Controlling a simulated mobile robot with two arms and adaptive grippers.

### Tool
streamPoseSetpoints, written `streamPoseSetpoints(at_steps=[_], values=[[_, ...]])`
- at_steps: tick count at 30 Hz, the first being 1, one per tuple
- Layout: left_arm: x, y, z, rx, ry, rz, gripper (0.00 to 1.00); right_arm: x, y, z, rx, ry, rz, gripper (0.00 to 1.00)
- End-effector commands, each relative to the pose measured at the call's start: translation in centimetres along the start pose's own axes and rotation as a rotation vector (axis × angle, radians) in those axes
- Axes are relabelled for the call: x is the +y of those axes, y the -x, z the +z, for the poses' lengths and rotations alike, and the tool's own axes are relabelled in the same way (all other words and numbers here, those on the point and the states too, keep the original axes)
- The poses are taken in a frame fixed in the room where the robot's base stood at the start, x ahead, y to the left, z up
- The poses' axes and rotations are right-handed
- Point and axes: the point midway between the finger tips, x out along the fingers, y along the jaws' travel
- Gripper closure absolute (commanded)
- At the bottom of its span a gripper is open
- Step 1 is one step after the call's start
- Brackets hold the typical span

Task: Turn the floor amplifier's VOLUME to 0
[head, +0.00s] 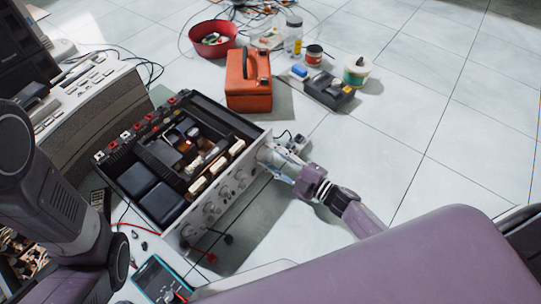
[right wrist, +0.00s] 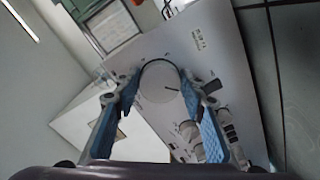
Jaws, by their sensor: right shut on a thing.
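The floor amplifier (head: 215,215) sits on the tiles with its top open and its pale front panel facing right and down in the head view. Several knobs line the panel. My right gripper (head: 284,164) is at the panel's far end. In the right wrist view, my right gripper (right wrist: 160,100) has its blue-padded fingers on either side of the large round knob (right wrist: 160,76), shut on it. A dark pointer mark shows near its lower right rim. The dial lettering is too small to read. My left arm shows at left; its gripper is not in view.
A red toolbox (head: 248,85), a red bowl (head: 212,38), a dark multi-part device (head: 322,88) and jars stand behind the amplifier. A teal-edged meter (head: 160,279) and loose leads lie in front. Open tiles lie to the right.

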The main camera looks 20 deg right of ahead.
Motion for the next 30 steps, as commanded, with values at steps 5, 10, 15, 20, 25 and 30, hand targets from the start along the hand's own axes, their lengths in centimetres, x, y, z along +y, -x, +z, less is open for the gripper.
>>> streamPoseSetpoints(at_steps=[5,10,15,20,25,30], values=[[0.0,0.0,0.0,0.0,0.0,0.0,0.6,-0.1,0.1,0.1,-0.002,0.005,-0.003,0.86],[0.0,0.0,0.0,0.0,0.0,0.0,0.6,-0.1,0.1,0.1,-0.002,0.005,-0.003,0.59],[0.0,0.0,0.0,0.0,0.0,0.0,0.6,-0.1,0.1,0.1,-0.001,0.004,-0.002,0.44],[0.0,0.0,0.0,0.0,0.0,0.0,0.6,0.0,0.0,0.0,-0.001,0.003,-0.002,0.44],[-0.1,0.1,0.1,-0.003,0.001,-0.004,0.6,-0.1,0.7,0.1,-0.001,0.003,-0.003,0.44],[0.0,0.0,0.0,-0.002,0.0,-0.002,0.6,-0.2,3.5,0.1,-0.004,0.002,-0.006,0.44]])
